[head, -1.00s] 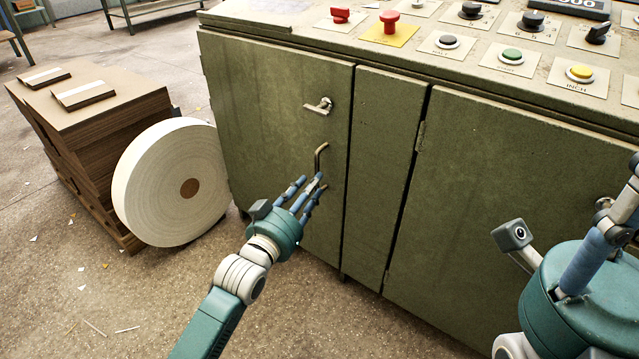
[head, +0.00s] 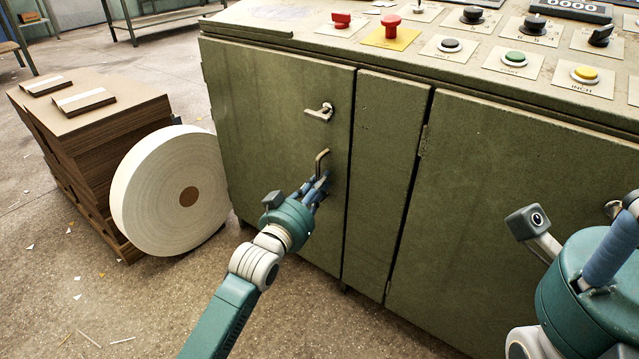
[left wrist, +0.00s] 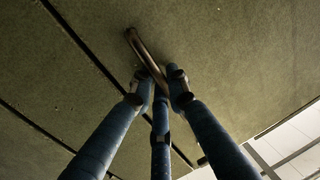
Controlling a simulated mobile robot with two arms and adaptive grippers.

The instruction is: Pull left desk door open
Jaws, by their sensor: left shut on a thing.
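The left desk door (head: 270,130) is a green panel, flush with the desk front. It bears a latch handle (head: 320,112) and, below it, a bent metal pull handle (head: 322,160). My left gripper (head: 318,184) is at the lower part of the pull handle, its fingers shut on it. In the left wrist view the fingers (left wrist: 160,82) close around the end of the brown pull handle (left wrist: 146,52), in front of the green door (left wrist: 215,50). My right gripper is only partly in view at the right edge, and its fingertips cannot be made out.
The desk top carries buttons and knobs, among them a red button (head: 390,24) and a yellow one (head: 585,74). A large white roll (head: 150,190) leans by a stack of greyboard (head: 90,110) left of the desk. The floor (head: 170,310) in front is clear except for scraps.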

